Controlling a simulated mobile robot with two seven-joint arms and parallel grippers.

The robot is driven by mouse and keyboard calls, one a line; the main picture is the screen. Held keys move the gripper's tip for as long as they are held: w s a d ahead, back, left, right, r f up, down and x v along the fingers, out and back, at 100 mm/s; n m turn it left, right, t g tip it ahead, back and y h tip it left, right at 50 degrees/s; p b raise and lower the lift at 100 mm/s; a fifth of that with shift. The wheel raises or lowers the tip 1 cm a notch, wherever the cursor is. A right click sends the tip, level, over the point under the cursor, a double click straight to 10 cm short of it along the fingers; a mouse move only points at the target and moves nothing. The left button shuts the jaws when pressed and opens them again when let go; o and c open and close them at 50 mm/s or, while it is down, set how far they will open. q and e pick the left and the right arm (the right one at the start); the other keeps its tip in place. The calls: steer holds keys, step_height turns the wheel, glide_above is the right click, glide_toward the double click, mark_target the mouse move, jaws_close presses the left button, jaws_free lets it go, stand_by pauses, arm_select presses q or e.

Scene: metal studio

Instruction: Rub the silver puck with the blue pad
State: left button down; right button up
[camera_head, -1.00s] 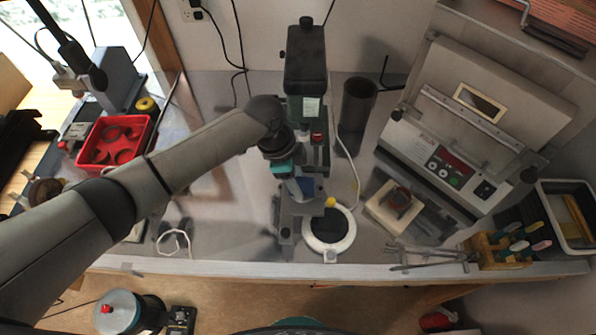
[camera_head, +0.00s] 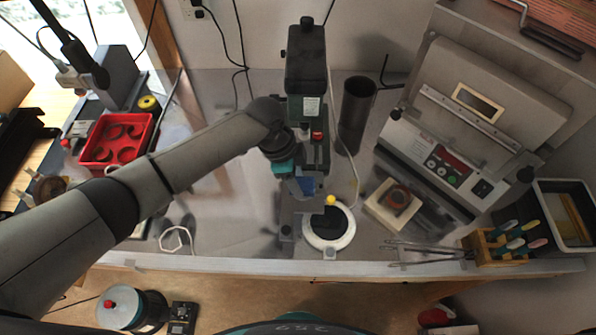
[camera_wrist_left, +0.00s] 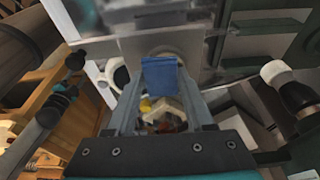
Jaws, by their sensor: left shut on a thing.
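My left gripper (camera_head: 304,188) reaches in from the left and points down at the black and grey upright machine (camera_head: 306,70) on the metal bench. It is shut on the blue pad (camera_head: 307,185), which also shows between the fingers in the left wrist view (camera_wrist_left: 162,78). A pale rounded shape shows partly behind the pad in the left wrist view. I cannot tell whether it is the silver puck, nor whether the pad touches it. I cannot make out the puck surely in the head view. My right gripper is not in view.
A white ring with a dark centre (camera_head: 346,237) lies close to the gripper's right, by the bench's front edge. A dark cylinder (camera_head: 356,112) stands behind right. A red tray (camera_head: 149,137) is at left. A tool block (camera_head: 488,247) is at right. The bench left of the machine is mostly clear.

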arm_select(q)
steer(key=shift+w+b, duration=0.65)
steer(key=shift+w, duration=0.3)
steer(key=shift+s+p, duration=0.9)
steer(key=shift+p, duration=0.2)
steer(key=shift+w+f+b, duration=0.1)
steer(key=shift+w+b, duration=0.15)
steer(key=shift+b, duration=0.05)
steer(key=shift+w+b, duration=0.5)
steer(key=shift+w, duration=0.15)
steer(key=shift+s, duration=0.15)
steer(key=shift+s+p, duration=0.75)
steer(key=shift+p, duration=0.35)
steer(key=shift+w+b, duration=0.8)
steer(key=shift+w, duration=0.1)
steer(key=shift+s+p, duration=0.9)
steer(key=shift+p, duration=0.2)
steer(key=shift+w, duration=0.15)
steer(key=shift+w+b, duration=0.75)
steer(key=shift+s+p, duration=0.55)
steer(key=shift+p, duration=0.15)
steer(key=shift+s+p, duration=0.3)
steer(key=shift+s, duration=0.05)
steer(key=shift+w+b, duration=0.85)
steer(key=shift+w, duration=0.05)
